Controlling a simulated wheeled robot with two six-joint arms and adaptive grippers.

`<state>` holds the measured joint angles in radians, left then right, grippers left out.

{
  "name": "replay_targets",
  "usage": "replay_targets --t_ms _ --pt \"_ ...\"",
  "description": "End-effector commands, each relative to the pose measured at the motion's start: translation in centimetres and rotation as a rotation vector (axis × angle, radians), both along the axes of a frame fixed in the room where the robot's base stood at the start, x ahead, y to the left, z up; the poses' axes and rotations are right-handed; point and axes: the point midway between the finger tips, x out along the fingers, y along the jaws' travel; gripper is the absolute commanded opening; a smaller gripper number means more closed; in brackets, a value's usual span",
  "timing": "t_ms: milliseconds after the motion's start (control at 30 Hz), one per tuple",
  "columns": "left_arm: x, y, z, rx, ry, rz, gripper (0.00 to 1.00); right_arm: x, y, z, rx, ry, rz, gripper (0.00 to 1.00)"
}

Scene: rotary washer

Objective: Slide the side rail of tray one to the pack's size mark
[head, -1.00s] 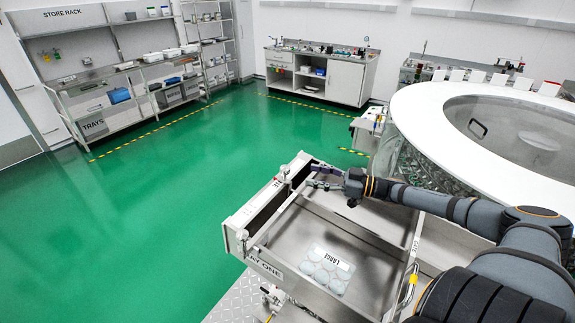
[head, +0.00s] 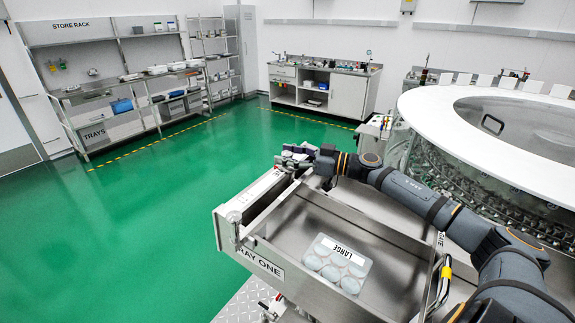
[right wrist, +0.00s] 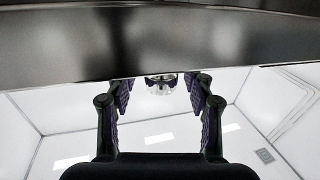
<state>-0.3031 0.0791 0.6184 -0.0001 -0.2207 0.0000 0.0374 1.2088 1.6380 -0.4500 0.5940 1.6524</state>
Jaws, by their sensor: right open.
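Tray one is an open steel tray (head: 392,238), labelled TRAY ONE on its near wall. A clear pack (head: 335,268) of round items marked LARGE lies flat in it. The side rail (head: 268,218) appears as a long metal strip along the tray's left side, beside a pale strip (head: 257,196). My right gripper (head: 293,156) is at the far left corner, by the rail's far end. In the right wrist view, its open fingers (right wrist: 161,100) stand either side of a small clear round piece (right wrist: 161,84). Contact cannot be told. My left gripper is out of view.
A large round white-rimmed washer (head: 420,107) stands at the right, close behind my right arm. A store rack (head: 100,135) and a workbench (head: 325,90) stand at the back. The green floor (head: 120,220) left of the tray is clear.

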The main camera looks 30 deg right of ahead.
Motion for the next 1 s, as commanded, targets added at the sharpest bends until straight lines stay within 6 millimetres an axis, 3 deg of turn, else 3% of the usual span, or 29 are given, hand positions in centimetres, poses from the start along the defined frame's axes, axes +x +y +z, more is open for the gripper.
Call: replay_targets --t_ms 333,733,1000 --pt "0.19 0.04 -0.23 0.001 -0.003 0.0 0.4 0.18 0.11 0.11 0.0 0.0 -0.002 0.54" --pt "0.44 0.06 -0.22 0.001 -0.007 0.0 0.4 0.17 0.11 0.08 0.0 0.0 -0.002 0.0" --pt "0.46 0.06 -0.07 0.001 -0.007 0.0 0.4 0.13 0.21 0.15 0.0 0.0 -0.001 0.0"
